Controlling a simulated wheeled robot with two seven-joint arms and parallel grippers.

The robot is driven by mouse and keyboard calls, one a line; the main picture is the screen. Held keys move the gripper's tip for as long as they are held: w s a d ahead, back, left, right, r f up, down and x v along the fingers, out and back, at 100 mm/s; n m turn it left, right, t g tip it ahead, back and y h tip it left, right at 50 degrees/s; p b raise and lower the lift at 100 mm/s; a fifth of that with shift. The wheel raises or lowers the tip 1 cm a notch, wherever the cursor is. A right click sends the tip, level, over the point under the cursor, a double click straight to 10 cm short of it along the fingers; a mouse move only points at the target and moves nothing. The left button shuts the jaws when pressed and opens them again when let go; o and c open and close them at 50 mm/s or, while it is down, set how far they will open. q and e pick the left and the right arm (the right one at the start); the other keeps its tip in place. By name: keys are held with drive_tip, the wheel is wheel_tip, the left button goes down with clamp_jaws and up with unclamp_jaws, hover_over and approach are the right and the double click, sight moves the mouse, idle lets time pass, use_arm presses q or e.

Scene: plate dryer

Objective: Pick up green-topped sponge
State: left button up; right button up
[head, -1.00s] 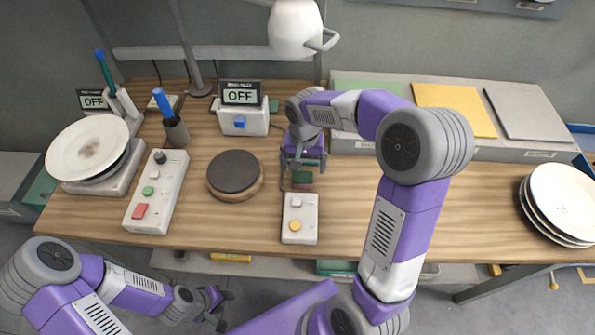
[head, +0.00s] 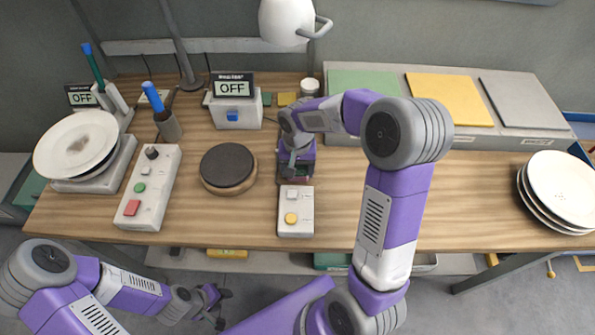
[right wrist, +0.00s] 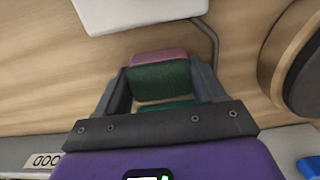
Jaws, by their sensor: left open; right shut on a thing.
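The sponge, with a green face and a pinkish side, lies between the fingers of my right gripper (right wrist: 160,82) in the right wrist view (right wrist: 162,77). The fingers are shut on its sides. A second dark green patch shows nearer the gripper's body; I cannot tell what it belongs to. In the head view my right gripper (head: 294,166) points down just behind the small two-button box and hides most of the sponge. Whether the sponge is clear of the table I cannot tell. My left gripper (head: 212,304) is open and empty, in front of the table's edge at lower left.
The two-button box (head: 296,222) stands just in front of the right gripper, and a round dark-topped disc (head: 228,167) is to its left. A white box with an OFF display (head: 233,88) is behind. Plates (head: 563,187) stack far right.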

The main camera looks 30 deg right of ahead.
sight(298, 169)
drive_tip(key=shift+c, duration=0.6)
wheel_tip(298, 169, up, 10)
drive_tip(key=p, duration=0.2)
drive_tip(key=shift+p, duration=0.4)
drive_tip(key=shift+o, duration=1.4)
drive_tip(key=shift+c, duration=1.1)
